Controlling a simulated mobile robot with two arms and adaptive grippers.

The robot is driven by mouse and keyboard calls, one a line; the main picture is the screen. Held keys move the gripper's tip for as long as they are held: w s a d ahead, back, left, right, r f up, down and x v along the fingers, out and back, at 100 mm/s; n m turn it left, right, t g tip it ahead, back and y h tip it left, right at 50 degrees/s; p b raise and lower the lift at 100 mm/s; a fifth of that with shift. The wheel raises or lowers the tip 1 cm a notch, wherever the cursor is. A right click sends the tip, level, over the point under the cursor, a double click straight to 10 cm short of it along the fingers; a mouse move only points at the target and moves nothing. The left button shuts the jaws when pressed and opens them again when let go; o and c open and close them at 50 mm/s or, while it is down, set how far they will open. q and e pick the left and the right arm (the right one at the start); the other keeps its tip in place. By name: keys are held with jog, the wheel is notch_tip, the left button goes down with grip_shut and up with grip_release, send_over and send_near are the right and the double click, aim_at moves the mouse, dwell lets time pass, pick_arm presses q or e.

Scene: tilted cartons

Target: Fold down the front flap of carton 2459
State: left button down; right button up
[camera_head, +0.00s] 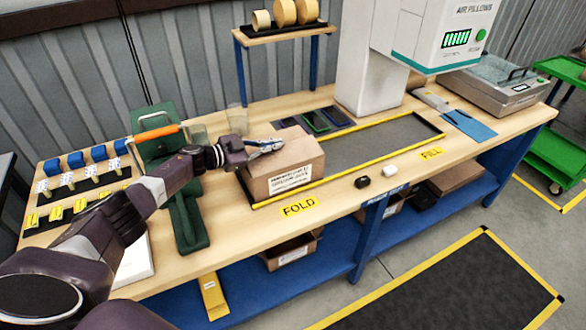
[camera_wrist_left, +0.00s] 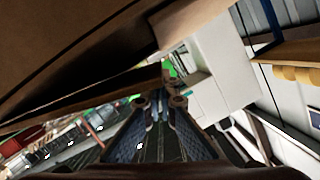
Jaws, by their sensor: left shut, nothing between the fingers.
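A brown carton (camera_head: 290,168) stands on the workbench by the FOLD sign, with a white label on its front face. The label is too small to read a number on. My left gripper (camera_head: 272,146) is shut and empty at the carton's upper back-left part, over its top as seen from the head. I cannot tell whether it touches the cardboard or which flap is folded. In the left wrist view the shut fingers (camera_wrist_left: 158,100) lie close beneath a large brown cardboard surface (camera_wrist_left: 75,50). My right gripper is not in view.
A yellow-edged dark mat (camera_head: 385,140) runs to the right of the carton. The AIR PILLOWS machine (camera_head: 370,65) stands behind it. A green tape dispenser (camera_head: 188,222) is on the left. A black (camera_head: 362,182) and a white small object (camera_head: 389,171) lie near the front edge.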

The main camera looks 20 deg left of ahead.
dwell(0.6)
pick_arm(q)
jog(key=r+p, duration=0.4)
jog(key=shift+s+d, duration=0.15)
jog(key=shift+d, duration=0.05)
jog(key=v, duration=0.4)
jog(key=b+v, duration=0.1)
jog(key=v, duration=0.3)
jog(key=shift+s+a+f, duration=0.15)
jog(key=shift+s+a, duration=0.1)
jog(key=shift+a, duration=0.2)
jog(key=shift+s+a+r+b, duration=0.15)
jog(key=shift+s+r+b, duration=0.25)
jog(key=shift+s, duration=0.1)
